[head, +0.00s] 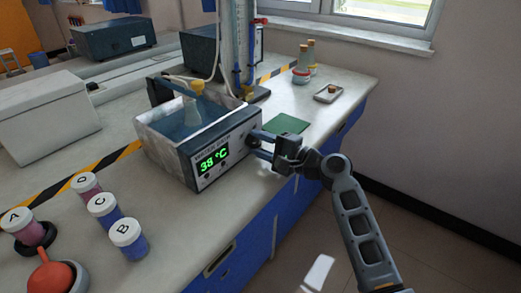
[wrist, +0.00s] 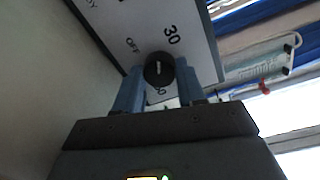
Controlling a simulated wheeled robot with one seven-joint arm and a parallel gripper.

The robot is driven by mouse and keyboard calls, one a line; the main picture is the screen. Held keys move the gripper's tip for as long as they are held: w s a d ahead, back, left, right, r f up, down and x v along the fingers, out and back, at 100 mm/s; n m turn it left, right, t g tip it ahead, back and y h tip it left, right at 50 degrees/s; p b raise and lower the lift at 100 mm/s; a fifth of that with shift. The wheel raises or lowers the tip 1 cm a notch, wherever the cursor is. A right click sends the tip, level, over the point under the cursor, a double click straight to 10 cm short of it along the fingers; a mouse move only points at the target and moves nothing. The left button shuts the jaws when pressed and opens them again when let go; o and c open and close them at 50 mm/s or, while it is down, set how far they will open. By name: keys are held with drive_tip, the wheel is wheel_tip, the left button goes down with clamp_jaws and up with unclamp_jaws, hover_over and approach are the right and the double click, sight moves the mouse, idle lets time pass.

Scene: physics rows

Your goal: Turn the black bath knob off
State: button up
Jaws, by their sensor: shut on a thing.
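The water bath (head: 190,169) is a grey box with a green display reading 38 °C, standing on the bench. Its black knob (wrist: 158,70) is on the panel, with a short white mark on its face. Around it are printed OFF, 30 and a partly hidden number. My gripper (head: 260,145) reaches the bath's front panel from the right; in the wrist view its two blue fingers (wrist: 160,76) are shut on the knob, one on each side. In the head view the knob is mostly hidden by the fingers.
A flask with a yellow top (head: 195,103) stands in the bath. Lidded jars, such as jar B (head: 128,239), stand at the front left. A green mat (head: 287,124) and a small tray (head: 327,97) lie behind my gripper.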

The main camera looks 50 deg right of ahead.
drive_tip(key=n+b, duration=0.1)
drive_tip(key=n, duration=0.1)
drive_tip(key=n+b, duration=0.3)
drive_tip(key=n, duration=0.1)
drive_tip(key=shift+f+h+b, duration=0.3)
drive_tip(key=shift+b, duration=0.05)
drive_tip(key=shift+a+r+n+b, duration=0.1)
drive_tip(key=shift+n+b, duration=1.6)
drive_tip(key=shift+n, duration=0.4)
drive_tip(key=o, duration=1)
drive_tip(key=shift+r, duration=0.15)
drive_tip(key=shift+o, duration=0.2)
drive_tip(key=s, duration=0.7)
drive_tip(key=shift+s+r, duration=0.25)
drive_tip(key=shift+s, duration=0.15)
